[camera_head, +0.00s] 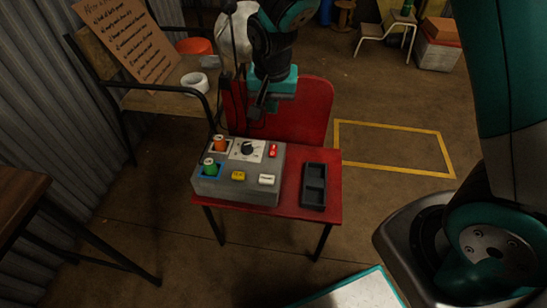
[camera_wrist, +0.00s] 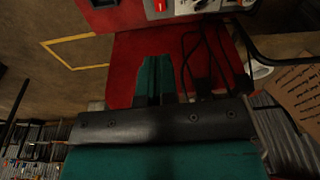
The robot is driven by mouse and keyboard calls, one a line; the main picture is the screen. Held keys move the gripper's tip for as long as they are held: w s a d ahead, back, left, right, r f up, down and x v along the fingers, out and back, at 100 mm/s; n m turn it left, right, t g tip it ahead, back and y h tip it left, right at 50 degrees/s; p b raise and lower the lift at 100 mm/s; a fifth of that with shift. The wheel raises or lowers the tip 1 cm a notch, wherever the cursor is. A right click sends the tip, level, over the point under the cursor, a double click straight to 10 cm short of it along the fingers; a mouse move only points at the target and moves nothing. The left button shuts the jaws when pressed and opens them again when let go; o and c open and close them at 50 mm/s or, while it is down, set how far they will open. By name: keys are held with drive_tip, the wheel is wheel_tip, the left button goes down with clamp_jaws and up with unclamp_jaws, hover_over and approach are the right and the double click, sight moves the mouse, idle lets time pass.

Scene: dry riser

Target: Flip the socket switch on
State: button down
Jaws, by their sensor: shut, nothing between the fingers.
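A grey control box (camera_head: 235,192) sits on a small red table (camera_head: 325,213). Its top carries a black dial on a white plate (camera_head: 247,149), a red switch (camera_head: 272,149), an orange button (camera_head: 219,143), a green button (camera_head: 210,168), a yellow part (camera_head: 238,175) and a white switch (camera_head: 267,179). I cannot tell which one is the socket switch, or its on/off position. My gripper (camera_head: 262,108) is shut and empty, above and behind the box, apart from it. In the wrist view, the green fingers (camera_wrist: 155,78) are together; the red switch (camera_wrist: 161,5) shows at the top edge.
Black cables (camera_wrist: 190,55) hang near my gripper. A rack with a written board (camera_head: 125,40) is at left. Yellow floor lines (camera_head: 395,130) mark clear floor at right.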

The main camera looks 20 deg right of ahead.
sight(274, 147)
drive_tip(key=f, duration=0.1)
drive_tip(key=w+f, duration=0.1)
drive_tip(key=f, duration=0.1)
drive_tip(key=shift+w+d+f+m+b, duration=0.1)
drive_tip(key=shift+d+f+m+b, duration=0.1)
drive_tip(key=shift+m+b, duration=0.2)
drive_tip(key=f+b, duration=0.1)
drive_tip(key=f, duration=0.3)
drive_tip(key=w+d+f+b, duration=0.1)
drive_tip(key=f+b, duration=0.1)
drive_tip(key=f, duration=0.3)
drive_tip(key=w+f+b, duration=0.1)
drive_tip(key=f, duration=0.3)
drive_tip(key=shift+w+d+f+b, duration=0.15)
drive_tip(key=shift+d+f+b, duration=0.05)
drive_tip(key=shift+f+b, duration=0.15)
